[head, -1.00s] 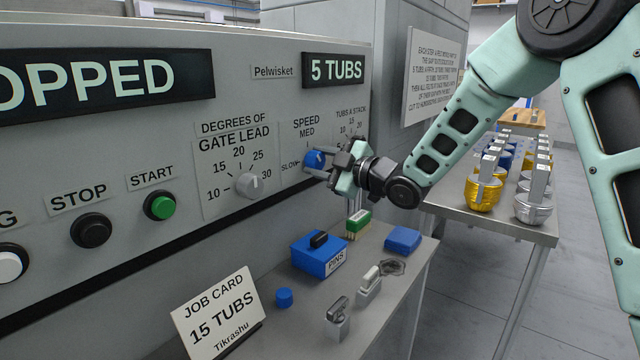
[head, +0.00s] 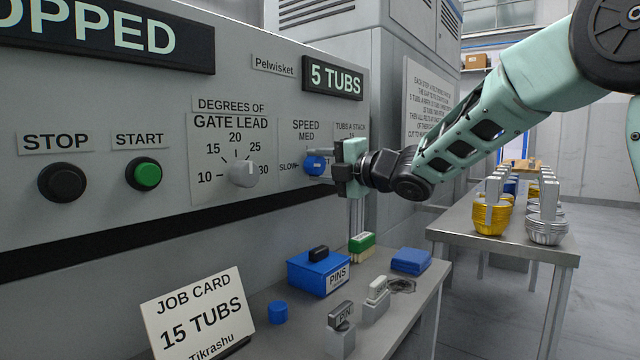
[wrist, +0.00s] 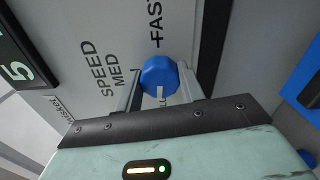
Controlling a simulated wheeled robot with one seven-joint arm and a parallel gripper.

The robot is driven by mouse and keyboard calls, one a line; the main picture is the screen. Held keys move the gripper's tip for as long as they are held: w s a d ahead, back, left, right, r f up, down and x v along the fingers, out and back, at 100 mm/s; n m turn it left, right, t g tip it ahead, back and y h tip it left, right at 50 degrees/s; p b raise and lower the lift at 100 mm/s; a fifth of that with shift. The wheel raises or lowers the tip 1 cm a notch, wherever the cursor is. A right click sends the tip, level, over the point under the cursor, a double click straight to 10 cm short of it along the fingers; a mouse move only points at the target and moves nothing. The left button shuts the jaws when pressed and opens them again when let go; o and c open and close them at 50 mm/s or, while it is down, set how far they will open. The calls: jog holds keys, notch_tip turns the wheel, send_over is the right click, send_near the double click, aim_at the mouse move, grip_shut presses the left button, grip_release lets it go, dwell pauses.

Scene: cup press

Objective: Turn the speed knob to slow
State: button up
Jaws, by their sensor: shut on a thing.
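The blue speed knob (head: 314,165) is on the grey panel, below the SPEED and MED labels and right of the SLOW label (head: 288,167). In the wrist view the knob (wrist: 160,76) sits between my two grey fingers. Its white pointer line points down in that view, toward the partly hidden SLOW lettering and away from FAST (wrist: 155,24). My gripper (head: 322,167) reaches the knob from the right and is shut on it. The pointer is too small to read in the head view.
The gate lead knob (head: 243,174) is left of the speed knob. The green start button (head: 147,174) and black stop button (head: 62,182) are farther left. A shelf below holds a blue pins box (head: 318,272), a job card (head: 198,312) and small blocks.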

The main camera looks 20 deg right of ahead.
jog(key=shift+f+n+b, duration=0.15)
jog(key=shift+n+b, duration=0.45)
jog(key=o, duration=1)
jog(key=shift+c, duration=0.2)
jog(key=p+v, duration=0.1)
jog(key=v, duration=1.6)
jog(key=shift+s, duration=0.15)
jog(key=shift+d, duration=0.15)
